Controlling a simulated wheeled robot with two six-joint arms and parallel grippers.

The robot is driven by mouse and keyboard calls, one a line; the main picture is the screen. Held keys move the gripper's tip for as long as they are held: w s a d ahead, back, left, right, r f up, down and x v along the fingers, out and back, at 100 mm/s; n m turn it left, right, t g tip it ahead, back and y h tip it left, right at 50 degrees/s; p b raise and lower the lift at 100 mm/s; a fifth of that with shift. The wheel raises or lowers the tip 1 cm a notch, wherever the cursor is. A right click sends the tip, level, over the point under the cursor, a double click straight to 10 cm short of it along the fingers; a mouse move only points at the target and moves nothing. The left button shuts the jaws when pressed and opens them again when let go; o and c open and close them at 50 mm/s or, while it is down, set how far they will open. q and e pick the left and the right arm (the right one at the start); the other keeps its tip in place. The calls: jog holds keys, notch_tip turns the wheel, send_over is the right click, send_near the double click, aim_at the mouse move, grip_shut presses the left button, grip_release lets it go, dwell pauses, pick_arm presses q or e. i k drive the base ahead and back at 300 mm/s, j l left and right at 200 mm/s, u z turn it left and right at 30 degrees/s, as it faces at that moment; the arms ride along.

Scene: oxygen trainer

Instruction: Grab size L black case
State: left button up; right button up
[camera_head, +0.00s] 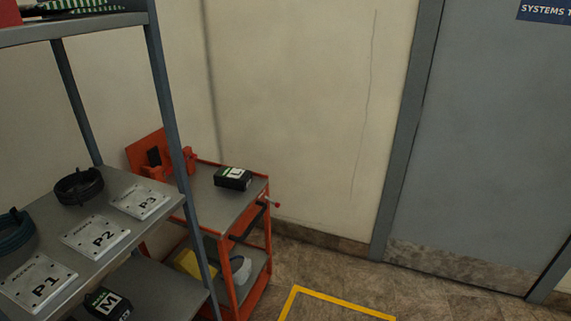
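A small black case (233,178) with a green and white label marked L lies on the grey top of the red cart (212,207), toward its right side. Another black case (108,304), marked M, lies on the lower shelf of the metal rack at the bottom left, partly cut off by the frame edge. Neither of my grippers shows in the head view.
The rack's blue-grey post (168,110) stands in front of the cart's left part. The rack's middle shelf holds plates P1 (38,282), P2 (95,237) and P3 (140,201), and coiled cables. A grey door (490,150) is at right. Floor right of the cart is clear.

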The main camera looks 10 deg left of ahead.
aim_at(240, 180)
jog(key=i+l+u, duration=0.1)
jog(key=i, duration=0.45)
jog(key=i+l, duration=0.15)
jog(key=i, duration=0.35)
jog(key=i+l+u, duration=0.15)
jog(key=i, duration=0.4)
